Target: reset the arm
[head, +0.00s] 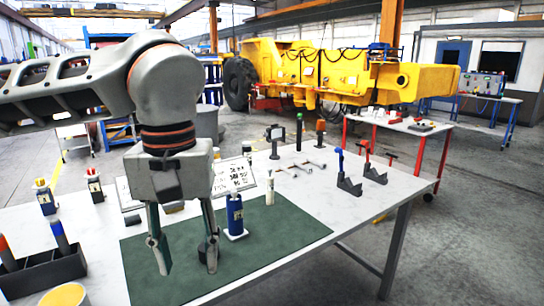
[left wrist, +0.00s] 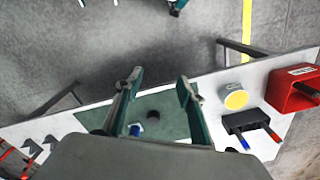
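My left gripper (head: 187,258) hangs pointing down over the dark green mat (head: 285,228) on the white table. Its two fingers are apart with nothing between them. The left wrist view also shows this gripper (left wrist: 160,84) open and empty. A blue bottle (head: 235,212) on a white base stands upright on the mat, right of the fingers and apart from them. A small dark round piece (left wrist: 153,116) lies on the mat in the left wrist view. Small teal and grey parts (left wrist: 177,6) at that view's top edge may be my right gripper, but they are cut off.
A dark holder (head: 45,277) with blue and orange handles and a yellow-topped cylinder (head: 65,295) stand at the near left. A red bin (left wrist: 292,90) is beside them in the left wrist view. Black stands (head: 349,186) and tools occupy the table's right side. A yellow machine (head: 345,72) is behind.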

